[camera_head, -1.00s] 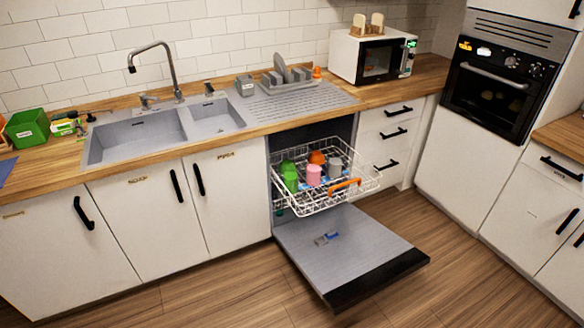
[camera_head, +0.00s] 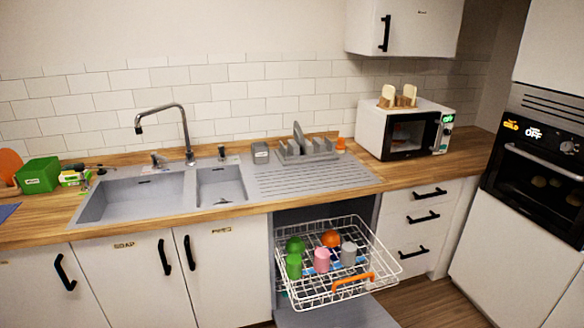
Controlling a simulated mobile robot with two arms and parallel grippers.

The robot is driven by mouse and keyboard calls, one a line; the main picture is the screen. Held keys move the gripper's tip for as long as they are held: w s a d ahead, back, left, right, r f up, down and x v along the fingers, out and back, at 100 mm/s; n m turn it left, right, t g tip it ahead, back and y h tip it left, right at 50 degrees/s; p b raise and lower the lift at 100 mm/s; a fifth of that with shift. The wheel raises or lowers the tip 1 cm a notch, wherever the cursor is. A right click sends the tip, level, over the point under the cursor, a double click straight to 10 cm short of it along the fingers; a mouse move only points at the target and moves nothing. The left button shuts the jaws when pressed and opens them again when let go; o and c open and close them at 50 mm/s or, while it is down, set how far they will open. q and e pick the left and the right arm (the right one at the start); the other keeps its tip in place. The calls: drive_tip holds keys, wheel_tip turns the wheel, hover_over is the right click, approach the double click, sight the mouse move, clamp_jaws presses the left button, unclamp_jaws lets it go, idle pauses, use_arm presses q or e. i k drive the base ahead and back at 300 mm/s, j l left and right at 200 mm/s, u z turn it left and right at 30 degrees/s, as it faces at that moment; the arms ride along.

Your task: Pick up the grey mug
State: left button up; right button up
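A grey mug (camera_head: 348,254) stands in the pulled-out white wire dishwasher rack (camera_head: 318,301). It is to the right of a pink mug (camera_head: 321,260), with a green mug (camera_head: 293,266) further left. An orange item (camera_head: 331,239) and another green item (camera_head: 295,245) sit behind them. I cannot make out the grey mug's handle. Neither of my grippers shows in this view.
The dishwasher door (camera_head: 345,313) is folded down below the rack. An orange rack handle (camera_head: 353,285) is at the rack's front. Above are the counter, sink (camera_head: 140,197) and microwave (camera_head: 403,131). An oven (camera_head: 545,165) stands at the right.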

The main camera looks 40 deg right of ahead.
sight(348, 254)
drive_tip(key=l, duration=4)
drive_tip(key=k, duration=0.05)
